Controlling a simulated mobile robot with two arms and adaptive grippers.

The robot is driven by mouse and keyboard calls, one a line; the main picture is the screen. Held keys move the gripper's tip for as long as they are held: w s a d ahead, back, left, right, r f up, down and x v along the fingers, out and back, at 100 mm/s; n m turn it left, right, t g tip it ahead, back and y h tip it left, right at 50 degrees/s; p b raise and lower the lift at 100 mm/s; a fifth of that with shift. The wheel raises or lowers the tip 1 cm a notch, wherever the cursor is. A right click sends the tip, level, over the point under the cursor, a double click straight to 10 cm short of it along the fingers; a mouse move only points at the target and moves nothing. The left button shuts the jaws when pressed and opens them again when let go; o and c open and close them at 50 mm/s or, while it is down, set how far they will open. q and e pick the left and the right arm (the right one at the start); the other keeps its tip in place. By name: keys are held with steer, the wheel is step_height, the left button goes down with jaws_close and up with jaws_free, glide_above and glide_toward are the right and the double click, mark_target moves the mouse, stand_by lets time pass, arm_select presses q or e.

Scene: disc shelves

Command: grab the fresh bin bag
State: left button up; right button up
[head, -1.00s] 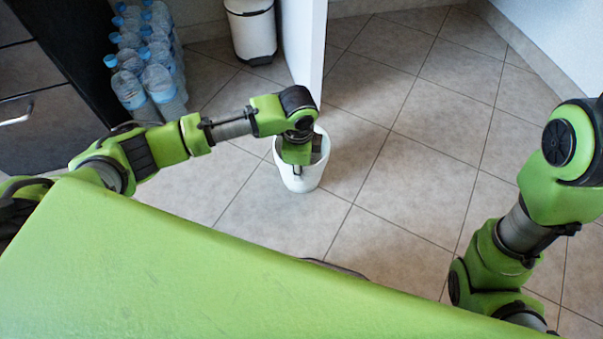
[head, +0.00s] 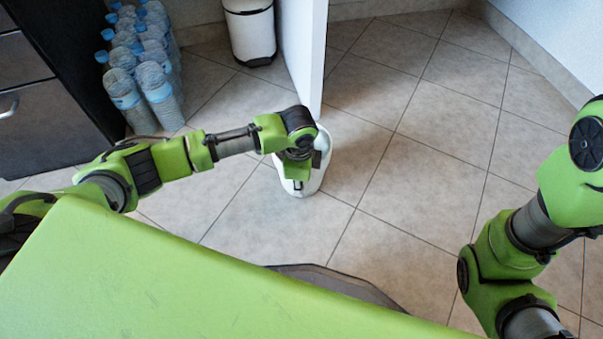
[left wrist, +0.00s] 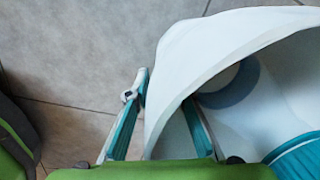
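No bin bag can be made out with certainty. A white open bin (head: 314,178) is on or near the floor at the end of my left arm and looks tilted. In the left wrist view the bin (left wrist: 205,45) fills the upper right, with its mouth toward the lower right. A grey-blue ring and a ribbed teal item (left wrist: 297,158) show inside; I cannot tell what they are. My left gripper (left wrist: 167,88) has its teal-lined fingers apart, one outside the bin wall and one inside. In the head view it (head: 298,185) is partly hidden by my wrist. My right gripper is out of view.
A lidded white bin (head: 250,35) stands at the back beside a white panel (head: 305,45). Several water bottles (head: 140,65) stand by the dark drawer unit (head: 45,110). Tiled floor (head: 420,150) is clear to the right of the open bin.

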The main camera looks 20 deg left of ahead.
arm_select(q)
steer(key=shift+r, duration=0.1)
jaws_close()
